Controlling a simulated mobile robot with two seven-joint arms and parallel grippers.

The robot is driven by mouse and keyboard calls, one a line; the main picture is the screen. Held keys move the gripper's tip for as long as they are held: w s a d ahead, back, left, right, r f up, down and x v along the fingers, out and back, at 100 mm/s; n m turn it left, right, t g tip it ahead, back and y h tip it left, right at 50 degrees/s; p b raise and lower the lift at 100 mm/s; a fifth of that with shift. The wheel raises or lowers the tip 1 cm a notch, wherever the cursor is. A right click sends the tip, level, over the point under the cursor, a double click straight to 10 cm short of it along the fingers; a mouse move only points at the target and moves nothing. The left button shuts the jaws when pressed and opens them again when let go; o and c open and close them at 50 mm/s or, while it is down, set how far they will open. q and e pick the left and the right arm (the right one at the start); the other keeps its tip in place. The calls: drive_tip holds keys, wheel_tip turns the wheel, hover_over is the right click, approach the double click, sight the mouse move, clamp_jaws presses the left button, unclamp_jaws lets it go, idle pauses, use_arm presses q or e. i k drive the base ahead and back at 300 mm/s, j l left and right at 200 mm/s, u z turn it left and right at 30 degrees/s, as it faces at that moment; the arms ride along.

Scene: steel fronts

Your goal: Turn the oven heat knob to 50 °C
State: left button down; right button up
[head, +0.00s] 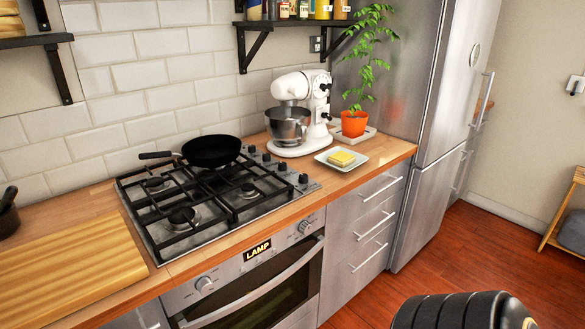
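The oven (262,284) is built in under the counter, with its steel panel facing the room. Its left knob (205,284) and right knob (305,227) sit on either side of a dark display (257,250) that reads "LAMP". The oven door is shut, with a long bar handle (262,287) below the panel. A dark ribbed part of my own arm shows at the bottom right, apart from the oven. Neither of my grippers is in view.
Above the oven is a gas hob (190,216) with a black pan (211,151). A white mixer (299,112), butter plate (342,159) and potted plant (354,124) stand to its right. Steel drawers (370,220) and a fridge (440,130) are beside the oven. The red floor (440,265) is free in front.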

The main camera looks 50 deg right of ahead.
sight(305, 228)
drive_tip(key=z, duration=1.85)
